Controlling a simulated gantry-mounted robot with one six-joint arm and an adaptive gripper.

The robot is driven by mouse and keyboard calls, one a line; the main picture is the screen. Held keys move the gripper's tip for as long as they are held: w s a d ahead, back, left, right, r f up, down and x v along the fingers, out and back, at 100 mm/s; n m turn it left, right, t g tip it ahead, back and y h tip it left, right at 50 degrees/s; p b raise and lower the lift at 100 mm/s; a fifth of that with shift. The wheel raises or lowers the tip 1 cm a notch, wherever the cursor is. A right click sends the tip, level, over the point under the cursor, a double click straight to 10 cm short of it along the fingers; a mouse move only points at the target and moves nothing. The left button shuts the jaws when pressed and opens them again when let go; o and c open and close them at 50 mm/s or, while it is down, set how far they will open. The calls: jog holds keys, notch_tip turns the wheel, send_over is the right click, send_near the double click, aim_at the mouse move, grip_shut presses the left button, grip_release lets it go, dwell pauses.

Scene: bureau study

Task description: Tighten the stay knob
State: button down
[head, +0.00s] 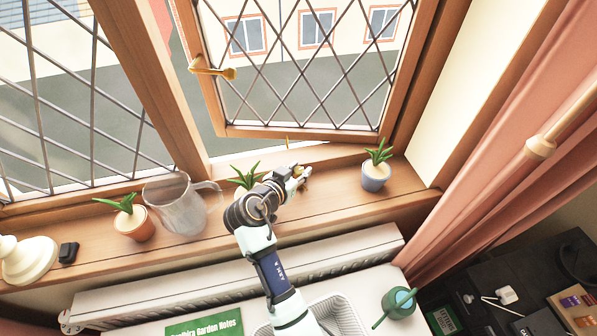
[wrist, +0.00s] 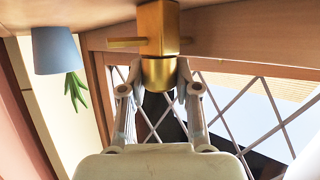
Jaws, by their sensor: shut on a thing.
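The brass stay knob (wrist: 158,73) sits between the two fingertips of my gripper (wrist: 159,84) in the wrist view, with a finger against each side. My gripper is shut on it. Behind the knob is a brass block (wrist: 157,24) with a thin brass bar (wrist: 123,42) sticking out to the left. In the head view, my gripper (head: 298,177) is at the window sill, below the open casement (head: 300,131). Only a small bit of brass shows there, and my arm and gripper hide most of the stay.
A blue potted plant (head: 375,177) stands on the sill (head: 335,201) to the right of my gripper. Another plant (head: 246,174) is partly hidden behind my arm. A clear jug (head: 178,205) and a terracotta potted plant (head: 131,223) stand to the left. A pink curtain (head: 497,150) hangs at right.

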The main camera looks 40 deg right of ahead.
jog(key=shift+f, duration=0.2)
jog(key=c, duration=0.8)
grip_release()
jog(key=shift+r, duration=0.1)
jog(key=shift+a+r, duration=0.2)
jog(key=shift+a, duration=0.2)
jog(key=v, duration=1.1)
jog(key=shift+s+a, duration=0.1)
